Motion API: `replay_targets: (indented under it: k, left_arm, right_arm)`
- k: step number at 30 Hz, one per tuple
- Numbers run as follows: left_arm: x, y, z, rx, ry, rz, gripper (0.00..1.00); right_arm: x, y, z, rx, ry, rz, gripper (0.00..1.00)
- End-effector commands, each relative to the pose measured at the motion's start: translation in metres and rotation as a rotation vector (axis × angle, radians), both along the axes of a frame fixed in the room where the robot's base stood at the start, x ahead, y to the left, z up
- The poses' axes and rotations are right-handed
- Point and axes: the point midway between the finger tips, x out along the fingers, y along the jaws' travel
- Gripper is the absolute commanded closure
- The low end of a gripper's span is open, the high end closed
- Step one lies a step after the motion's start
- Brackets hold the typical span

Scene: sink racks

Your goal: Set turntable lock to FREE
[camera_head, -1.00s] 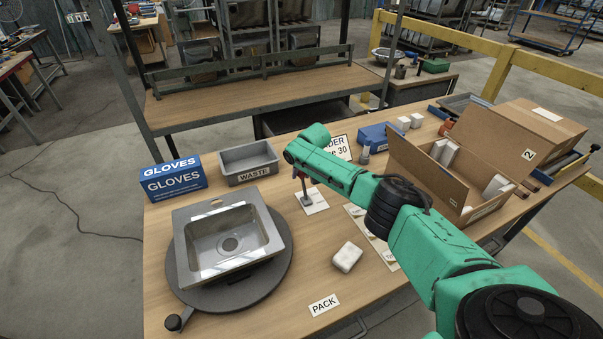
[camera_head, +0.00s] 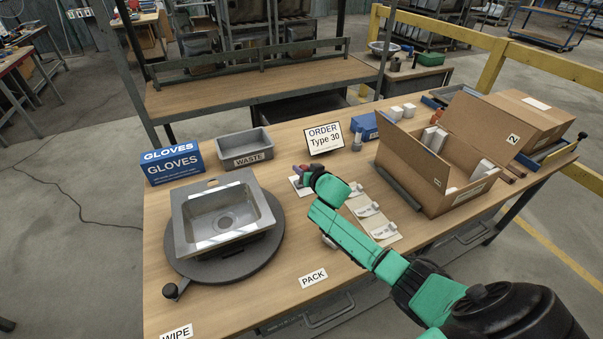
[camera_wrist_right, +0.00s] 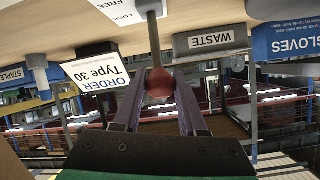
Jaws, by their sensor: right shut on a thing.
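The turntable (camera_head: 265,255) is a dark round disc at the left of the bench, with a steel sink (camera_head: 225,217) on it. In the head view my arm hides most of the lever. My left gripper is not in view.
Behind the lever stand the order sign (camera_head: 324,139), the waste bin (camera_head: 246,147) and the gloves box (camera_head: 173,163). An open carton (camera_head: 425,182) and packed parts (camera_head: 368,209) lie to the right.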

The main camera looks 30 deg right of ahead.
Motion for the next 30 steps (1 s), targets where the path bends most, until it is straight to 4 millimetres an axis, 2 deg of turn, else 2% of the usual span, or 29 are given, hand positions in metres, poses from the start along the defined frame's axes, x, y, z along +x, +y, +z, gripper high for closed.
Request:
replay_targets:
  k: [1,7,24,25,26,27,30]
  left_arm:
    - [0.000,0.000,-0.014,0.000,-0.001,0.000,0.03]
    - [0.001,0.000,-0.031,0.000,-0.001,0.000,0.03]
    - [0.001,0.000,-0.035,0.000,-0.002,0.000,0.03]
    - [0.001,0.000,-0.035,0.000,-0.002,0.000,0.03]
    - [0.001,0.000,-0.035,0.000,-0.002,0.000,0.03]
    - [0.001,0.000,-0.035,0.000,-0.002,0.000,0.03]
    - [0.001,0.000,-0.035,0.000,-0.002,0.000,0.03]
  right_arm:
    - [-0.004,0.001,-0.011,0.001,-0.023,0.000,1.00]
    - [-0.010,0.001,-0.009,-0.007,-0.101,0.000,1.00]
    - [-0.013,0.001,-0.007,-0.010,-0.134,0.000,1.00]
    - [-0.013,0.001,-0.007,-0.010,-0.134,0.000,0.48]
    - [-0.013,0.001,-0.007,-0.010,-0.134,0.000,0.36]
    - [-0.013,0.001,-0.007,-0.010,-0.134,0.000,0.29]
    - [-0.013,0.001,-0.006,-0.010,-0.135,0.001,0.29]
